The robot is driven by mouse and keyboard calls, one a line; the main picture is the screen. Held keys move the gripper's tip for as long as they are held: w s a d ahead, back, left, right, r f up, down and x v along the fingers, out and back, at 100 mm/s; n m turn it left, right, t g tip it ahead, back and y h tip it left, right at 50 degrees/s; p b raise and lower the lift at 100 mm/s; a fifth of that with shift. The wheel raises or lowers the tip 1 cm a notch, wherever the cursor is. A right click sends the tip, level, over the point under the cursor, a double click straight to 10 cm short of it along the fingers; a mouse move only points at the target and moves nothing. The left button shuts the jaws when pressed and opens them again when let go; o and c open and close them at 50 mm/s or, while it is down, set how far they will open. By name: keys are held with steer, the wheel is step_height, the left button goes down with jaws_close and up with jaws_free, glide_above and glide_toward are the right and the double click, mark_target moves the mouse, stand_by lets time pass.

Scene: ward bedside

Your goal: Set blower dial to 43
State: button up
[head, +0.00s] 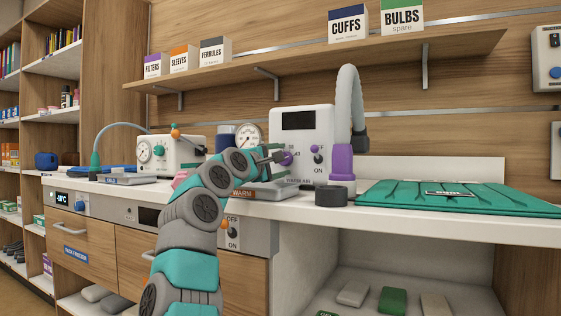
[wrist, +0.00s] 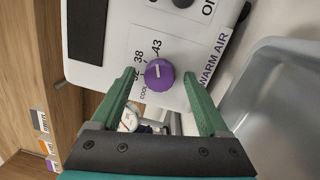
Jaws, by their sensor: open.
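The warm air blower (head: 303,122) is a white box with a dark display at the back of the counter, and a grey hose rises behind it. Its purple dial (wrist: 159,75) has the marks 32, 38 and 43 around it in the wrist view. The dial also shows in the head view (head: 287,158), partly covered by my gripper. My gripper (wrist: 160,79) is open, with one green finger on each side of the dial. I cannot tell whether the fingers touch it, and its pointer is too small to read.
An ON/OFF switch (head: 318,159) sits right of the dial. A dark round cap (head: 331,195) and a green folded pad (head: 455,199) lie on the counter to the right. A white device with a gauge (head: 170,154) stands to the left. A shelf (head: 320,60) with labelled boxes hangs above.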

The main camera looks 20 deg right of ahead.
mark_target(287, 144)
steer(key=shift+a+r+p, duration=0.1)
steer(key=shift+r+p, duration=0.8)
steer(key=shift+r, duration=1.05)
steer(key=shift+s+a+f+b, duration=0.15)
steer(key=shift+s+b, duration=0.05)
steer(key=shift+b, duration=0.15)
steer(key=shift+s+a+r+b, duration=0.1)
steer(key=shift+s+r+b, duration=0.1)
steer(key=shift+s, duration=0.25)
steer(key=shift+s+a+r+b, duration=0.1)
steer(key=shift+s+r, duration=0.05)
steer(key=shift+s, duration=0.3)
steer(key=s+a+b, duration=0.3)
steer(key=s, duration=1)
steer(key=shift+a+r, duration=0.3)
steer(key=shift+r, duration=0.05)
